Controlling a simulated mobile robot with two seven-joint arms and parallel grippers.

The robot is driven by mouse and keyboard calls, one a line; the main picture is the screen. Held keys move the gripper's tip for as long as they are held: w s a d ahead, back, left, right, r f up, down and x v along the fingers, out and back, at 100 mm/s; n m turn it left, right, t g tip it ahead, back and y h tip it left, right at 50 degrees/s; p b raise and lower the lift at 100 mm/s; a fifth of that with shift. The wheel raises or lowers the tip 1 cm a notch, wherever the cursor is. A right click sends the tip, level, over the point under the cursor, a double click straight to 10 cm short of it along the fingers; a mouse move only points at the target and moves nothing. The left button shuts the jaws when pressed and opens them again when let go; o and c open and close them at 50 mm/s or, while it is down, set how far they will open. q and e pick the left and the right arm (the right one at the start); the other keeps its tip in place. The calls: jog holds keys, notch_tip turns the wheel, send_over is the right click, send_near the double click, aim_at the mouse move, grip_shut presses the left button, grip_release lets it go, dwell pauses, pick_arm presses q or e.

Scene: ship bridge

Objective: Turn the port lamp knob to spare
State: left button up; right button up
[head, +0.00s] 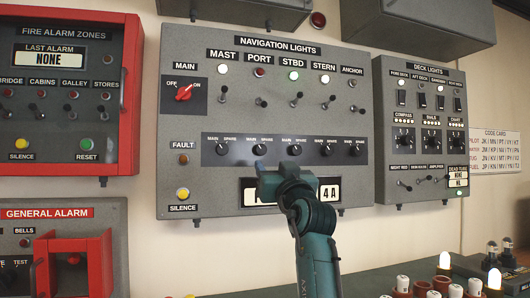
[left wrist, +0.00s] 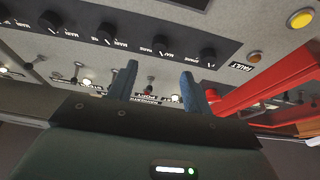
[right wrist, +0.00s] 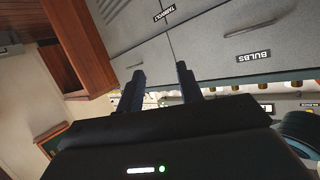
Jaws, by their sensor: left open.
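The port lamp knob (head: 259,150) is the second black knob from the left in the MAIN/SPARE row of the navigation lights panel (head: 350,75). Its pointer is too small to read. In the left wrist view, which is upside down, the port lamp knob (left wrist: 160,44) appears beyond the gap between my fingers. My left gripper (head: 283,170) is open and empty, just below the knob row, in front of the code display. It appears apart from the knob. My right gripper (right wrist: 160,80) shows only in its wrist view, fingers apart and empty, facing grey drawers.
The PORT indicator (head: 258,72) is dark red; mast, starboard and stern indicators are lit. Similar mast (head: 221,148) and starboard (head: 295,150) knobs flank the port knob closely. Red alarm boxes (head: 68,90) are at left, the deck lights panel (head: 420,125) at right. Bulbs stand lower right.

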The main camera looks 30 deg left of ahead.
aim_at(262, 152)
pick_arm(q)
jog(key=p+x, duration=0.1)
jog(key=x, duration=0.8)
jog(key=shift+w+a, duration=0.2)
jog(key=shift+c, duration=0.3)
jog(key=shift+p, duration=0.35)
jog(key=c, duration=0.9)
